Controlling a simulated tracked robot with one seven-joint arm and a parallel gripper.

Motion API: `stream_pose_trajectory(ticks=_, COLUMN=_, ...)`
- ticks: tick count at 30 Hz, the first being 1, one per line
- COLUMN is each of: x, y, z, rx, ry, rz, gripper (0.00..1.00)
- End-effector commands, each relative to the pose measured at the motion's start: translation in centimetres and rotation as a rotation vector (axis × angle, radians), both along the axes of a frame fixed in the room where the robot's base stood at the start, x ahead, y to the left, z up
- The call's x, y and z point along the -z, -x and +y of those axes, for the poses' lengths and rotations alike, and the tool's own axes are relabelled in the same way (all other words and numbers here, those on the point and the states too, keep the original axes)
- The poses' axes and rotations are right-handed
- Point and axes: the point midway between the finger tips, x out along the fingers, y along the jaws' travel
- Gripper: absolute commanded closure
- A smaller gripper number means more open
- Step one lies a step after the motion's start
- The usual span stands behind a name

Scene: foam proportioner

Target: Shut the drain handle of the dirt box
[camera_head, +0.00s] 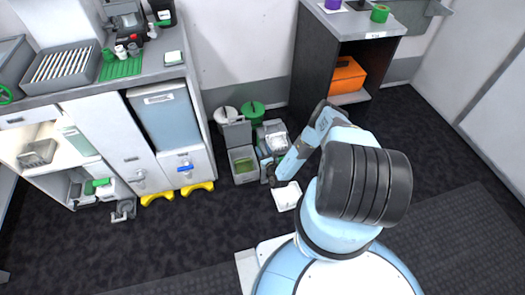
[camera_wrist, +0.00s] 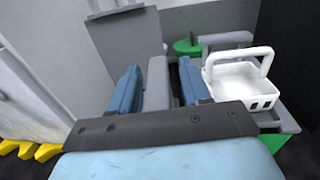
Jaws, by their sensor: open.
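A grey box (camera_head: 243,172) with a raised lid (camera_head: 237,133) and green inside stands on the floor; it may be the dirt box. I cannot make out a drain handle on it. The raised lid also shows in the wrist view (camera_wrist: 125,42). My gripper (camera_wrist: 158,88) is open, its two blue fingers apart. A grey upright piece (camera_wrist: 157,78) shows between the fingers; I cannot tell whether they touch it. In the head view my gripper (camera_head: 274,180) is low, just right of the grey box, and small and partly hidden.
A white basket (camera_wrist: 240,82) with a handle sits right of my fingers, above a green container (camera_wrist: 280,130). A white tray (camera_head: 287,196) is on the floor.

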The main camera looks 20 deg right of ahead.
Motion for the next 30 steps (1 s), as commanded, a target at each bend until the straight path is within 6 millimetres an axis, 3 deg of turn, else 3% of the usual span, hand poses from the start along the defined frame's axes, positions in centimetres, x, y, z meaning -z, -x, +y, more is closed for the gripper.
stream_pose_trajectory(ticks=8, x=0.01, y=-0.08, z=0.03, rx=0.0, ry=0.0, rz=0.001, gripper=0.54)
stream_pose_trajectory(ticks=22, x=0.02, y=-0.05, z=0.05, rx=-0.001, ry=0.0, rz=0.001, gripper=0.99)
stream_pose_trajectory(ticks=30, x=0.04, y=-0.1, z=0.16, rx=0.047, ry=-0.002, rz=0.001, gripper=1.0)
